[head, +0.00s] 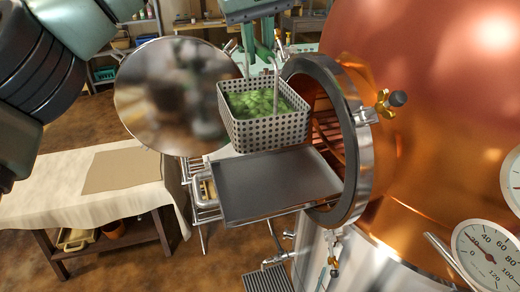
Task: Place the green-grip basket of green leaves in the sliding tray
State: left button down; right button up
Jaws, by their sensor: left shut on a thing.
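A perforated metal basket (262,132) full of green leaves (256,103) hangs upright in the upper middle of the head view. Thin metal handle rods rise from it to my left gripper (258,42), which is shut on its handle at the top edge. The green grip is hard to tell apart from the green fingers. The sliding tray (275,188) is a flat, empty grey tray pulled out of the copper vessel's round opening. The basket overlaps the tray's back edge in the picture; I cannot tell how large the gap is. My right gripper is not in view.
The copper vessel (430,110) fills the right side, with its thick round rim (357,150) by the tray. Its round door (165,100) stands open on the left. A cloth-covered table (60,205) stands at left. Gauges (487,255) are at lower right.

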aim_at(258, 105)
pick_arm(q)
notch_tip(258, 105, down, 12)
jog(key=shift+a+f+p, duration=0.1)
jog(key=shift+p, duration=0.5)
jog(key=shift+s+f, duration=0.2)
jog(key=shift+f, duration=0.65)
notch_tip(258, 105, down, 4)
jog(key=shift+w+r+p, duration=0.1)
jog(key=shift+r+p, duration=0.05)
jog(key=shift+p, duration=0.4)
jog(key=c, duration=1.3)
grip_release()
